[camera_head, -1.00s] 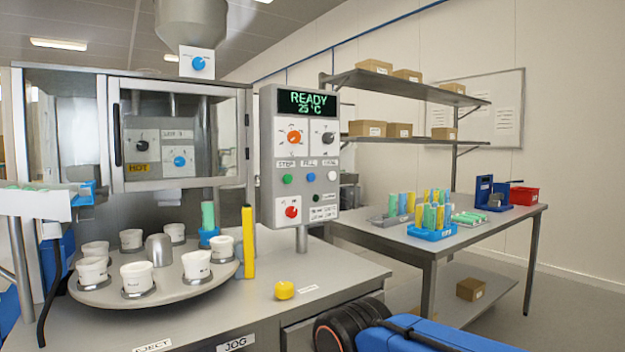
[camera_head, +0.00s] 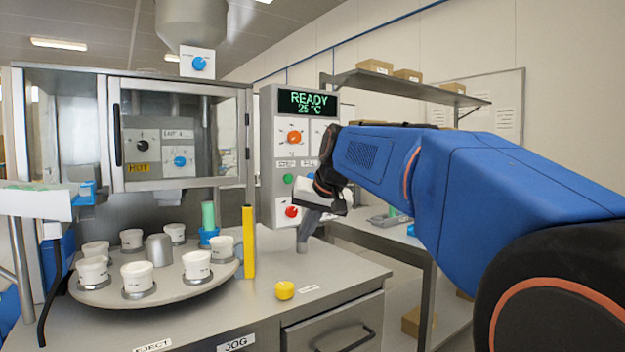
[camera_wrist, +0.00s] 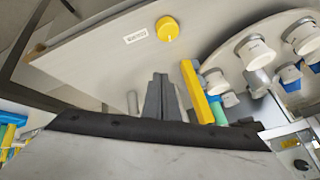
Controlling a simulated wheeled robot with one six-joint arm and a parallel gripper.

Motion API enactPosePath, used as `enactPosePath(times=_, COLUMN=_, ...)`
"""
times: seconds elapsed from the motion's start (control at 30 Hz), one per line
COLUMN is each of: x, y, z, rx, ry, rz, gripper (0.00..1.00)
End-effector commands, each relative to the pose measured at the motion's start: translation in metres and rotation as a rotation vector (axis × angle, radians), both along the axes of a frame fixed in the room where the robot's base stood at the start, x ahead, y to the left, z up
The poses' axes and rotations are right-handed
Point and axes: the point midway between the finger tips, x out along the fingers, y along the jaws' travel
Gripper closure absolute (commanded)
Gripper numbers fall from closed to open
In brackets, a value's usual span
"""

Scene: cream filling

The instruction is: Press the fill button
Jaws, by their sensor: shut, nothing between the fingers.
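The control panel (camera_head: 266,150) stands on a post at the middle, with a lit screen reading READY 25 °C. The green step button (camera_head: 288,179) shows on its face.
A yellow knob (camera_head: 284,290) sits on the worktop (camera_head: 255,310) below the panel. A yellow post (camera_head: 248,242) stands left of it. The round turntable (camera_head: 196,289) holds several white cups. The side table and shelves at right are partly covered by my arm.

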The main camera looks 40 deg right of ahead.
Motion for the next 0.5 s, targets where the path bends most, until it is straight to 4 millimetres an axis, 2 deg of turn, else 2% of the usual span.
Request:
enactPosePath(times=0.03, x=0.011, y=-0.016, z=0.012, rx=0.008, ry=-0.012, rz=-0.024, gripper=1.00)
enactPosePath(times=0.2, x=0.042, y=-0.064, z=0.049, rx=0.039, ry=-0.057, rz=-0.088, gripper=1.00)
enactPosePath(times=0.5, x=0.077, y=-0.147, z=0.101, rx=0.076, ry=-0.131, rz=-0.180, gripper=1.00)
